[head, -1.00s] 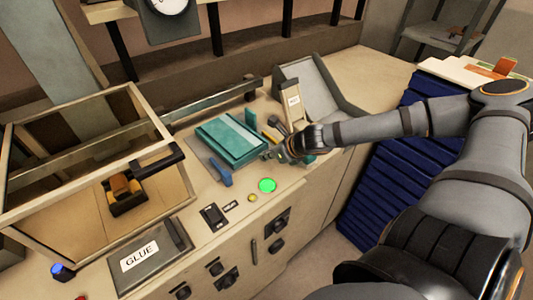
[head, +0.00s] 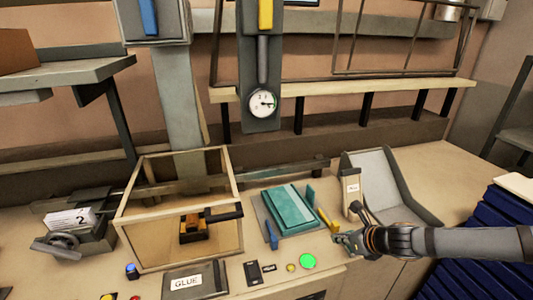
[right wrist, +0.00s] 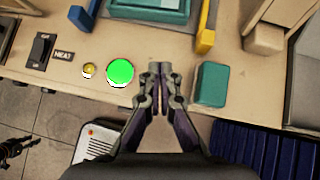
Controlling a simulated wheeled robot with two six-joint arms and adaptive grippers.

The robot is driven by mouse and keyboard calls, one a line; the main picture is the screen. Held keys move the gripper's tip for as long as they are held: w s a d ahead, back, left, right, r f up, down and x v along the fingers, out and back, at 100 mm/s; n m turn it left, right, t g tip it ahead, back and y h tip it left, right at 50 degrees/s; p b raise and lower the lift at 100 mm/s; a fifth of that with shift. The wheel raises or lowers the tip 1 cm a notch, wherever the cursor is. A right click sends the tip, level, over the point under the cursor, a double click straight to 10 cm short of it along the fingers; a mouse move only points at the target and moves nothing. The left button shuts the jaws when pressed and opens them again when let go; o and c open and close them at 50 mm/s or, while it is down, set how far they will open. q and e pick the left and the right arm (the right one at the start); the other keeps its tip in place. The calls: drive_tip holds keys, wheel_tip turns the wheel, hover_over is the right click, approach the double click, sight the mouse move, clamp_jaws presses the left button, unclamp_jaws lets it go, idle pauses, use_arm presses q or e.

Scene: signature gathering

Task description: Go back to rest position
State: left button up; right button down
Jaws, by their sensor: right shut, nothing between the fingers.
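My right gripper (head: 345,240) is over the front edge of the workbench, to the right of the lit green button (head: 307,261). In the right wrist view my right gripper (right wrist: 160,70) is shut, with its fingertips together and nothing between them. The green button (right wrist: 121,72) lies just left of the fingertips there, and a teal block (right wrist: 212,84) lies just right of them. My left gripper is not in view.
A teal press block (head: 290,208) sits on the bench with blue and yellow clamps beside it. A wooden-framed box (head: 135,222), a GLUE plate (head: 195,281) and a grey angled tray (head: 400,190) also stand there. Blue slatted bins (head: 495,240) are at right.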

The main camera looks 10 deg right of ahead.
drive_tip(key=s+f+m+h, duration=0.3)
drive_tip(key=s+f+m, duration=0.5)
drive_tip(key=m, duration=0.9)
drive_tip(key=s+a+f+m+g, duration=0.15)
drive_tip(key=s+a+m, duration=0.35)
drive_tip(key=m, duration=0.5)
drive_tip(key=s+a+f+m+g, duration=0.1)
drive_tip(key=s+a+m+g, duration=0.2)
drive_tip(key=s+m, duration=0.55)
wheel_tip(320, 180, down, 27)
drive_tip(key=w+d+m+g+b, duration=0.1)
drive_tip(key=d+m+g+b, duration=0.1)
drive_tip(key=d+m+b, duration=0.1)
use_arm(q)
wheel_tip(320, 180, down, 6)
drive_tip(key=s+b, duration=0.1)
drive_tip(key=b, duration=0.2)
use_arm(e)
drive_tip(key=s+d+f, duration=0.1)
drive_tip(key=s+f, duration=1.8)
drive_tip(key=f, duration=0.3)
drive_tip(key=shift+s+g, duration=0.3)
drive_tip(key=shift+g, duration=0.15)
